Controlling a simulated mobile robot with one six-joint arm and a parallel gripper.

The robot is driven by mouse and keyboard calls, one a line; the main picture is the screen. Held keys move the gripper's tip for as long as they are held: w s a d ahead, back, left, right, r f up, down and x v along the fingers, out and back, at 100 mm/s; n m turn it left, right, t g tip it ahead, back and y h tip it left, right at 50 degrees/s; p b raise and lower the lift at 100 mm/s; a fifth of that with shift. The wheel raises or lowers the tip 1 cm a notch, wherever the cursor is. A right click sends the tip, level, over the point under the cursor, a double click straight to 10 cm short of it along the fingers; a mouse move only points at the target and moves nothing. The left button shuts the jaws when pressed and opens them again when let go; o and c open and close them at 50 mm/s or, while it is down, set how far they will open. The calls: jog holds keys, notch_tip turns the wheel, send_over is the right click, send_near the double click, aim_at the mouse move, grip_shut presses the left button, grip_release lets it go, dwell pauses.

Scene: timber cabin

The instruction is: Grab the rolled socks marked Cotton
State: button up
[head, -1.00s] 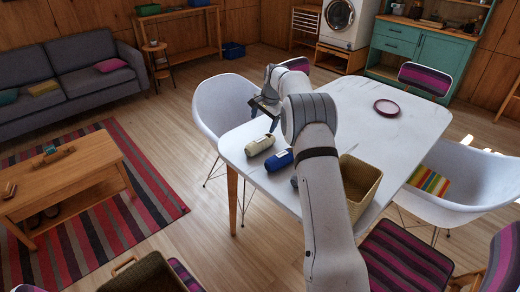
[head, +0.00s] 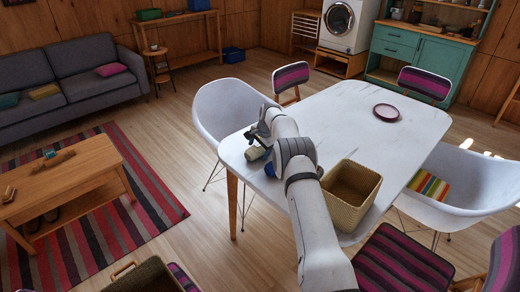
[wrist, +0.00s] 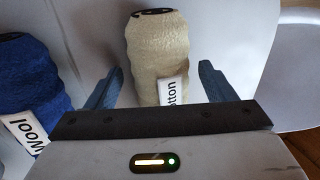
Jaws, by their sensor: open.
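The cream rolled socks (wrist: 158,50) lie on the white table, and their white tag shows "tton" in the wrist view. They also show in the head view (head: 254,154), partly hidden by my gripper. My gripper (wrist: 160,70) is open, with one finger on each side of the cream roll in the picture; I cannot tell whether the fingers touch it. In the head view my gripper (head: 253,138) is over the table's left end. The blue rolled socks (wrist: 30,82), tagged "Wool", lie to the left of the left finger. In the head view the arm mostly hides them (head: 269,169).
A woven basket (head: 345,205) stands on the white table (head: 340,120), right of my arm. A dark red plate (head: 386,112) lies farther back. A white chair (head: 222,105) stands close to the table's left end. The table's middle is clear.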

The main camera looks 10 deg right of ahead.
jog(key=c, duration=1.1)
